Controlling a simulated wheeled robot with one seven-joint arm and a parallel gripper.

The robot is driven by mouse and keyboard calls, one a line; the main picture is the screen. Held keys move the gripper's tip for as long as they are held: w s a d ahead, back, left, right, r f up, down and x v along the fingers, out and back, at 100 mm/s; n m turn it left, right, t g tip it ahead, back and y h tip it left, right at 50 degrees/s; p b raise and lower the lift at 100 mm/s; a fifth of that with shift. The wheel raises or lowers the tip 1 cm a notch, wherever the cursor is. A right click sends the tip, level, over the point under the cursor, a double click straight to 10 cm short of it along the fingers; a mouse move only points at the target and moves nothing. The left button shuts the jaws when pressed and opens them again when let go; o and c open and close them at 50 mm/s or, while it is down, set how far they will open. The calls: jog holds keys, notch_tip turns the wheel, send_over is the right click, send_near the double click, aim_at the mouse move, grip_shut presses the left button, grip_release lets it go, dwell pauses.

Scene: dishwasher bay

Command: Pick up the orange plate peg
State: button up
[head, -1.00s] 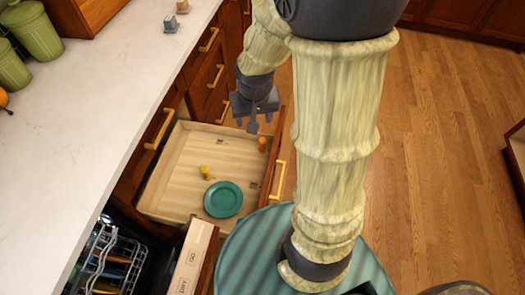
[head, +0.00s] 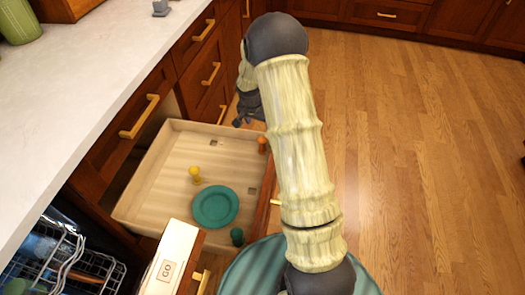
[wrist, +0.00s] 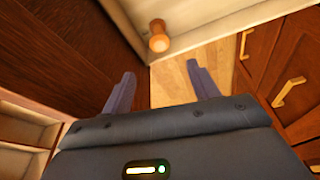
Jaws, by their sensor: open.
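The orange plate peg (head: 262,144) stands upright in the open drawer, near its far right corner by the drawer front. It also shows in the wrist view (wrist: 158,40), at the top, beyond the fingertips, near the drawer's pale wall. My gripper (wrist: 160,82) is open, with nothing between its fingers. In the head view my gripper (head: 242,118) is near the drawer's far end, just beyond the orange peg, partly hidden by my arm. Peg and fingers are apart.
The drawer (head: 160,195) also holds a yellow peg (head: 195,174), a teal plate (head: 214,206) and a dark green peg (head: 237,236). The countertop (head: 60,95) is left; the wooden floor (head: 410,150) is clear.

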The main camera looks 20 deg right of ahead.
aim_at(262, 139)
jog(key=b+x, duration=0.2)
jog(key=x, duration=1)
jog(key=shift+b, duration=0.3)
jog(key=b+x, duration=0.1)
jog(key=x, duration=0.4)
jog(key=shift+s+a+f, duration=0.1)
jog(key=shift+s+f, duration=0.05)
jog(key=shift+f, duration=0.05)
jog(key=c, duration=1)
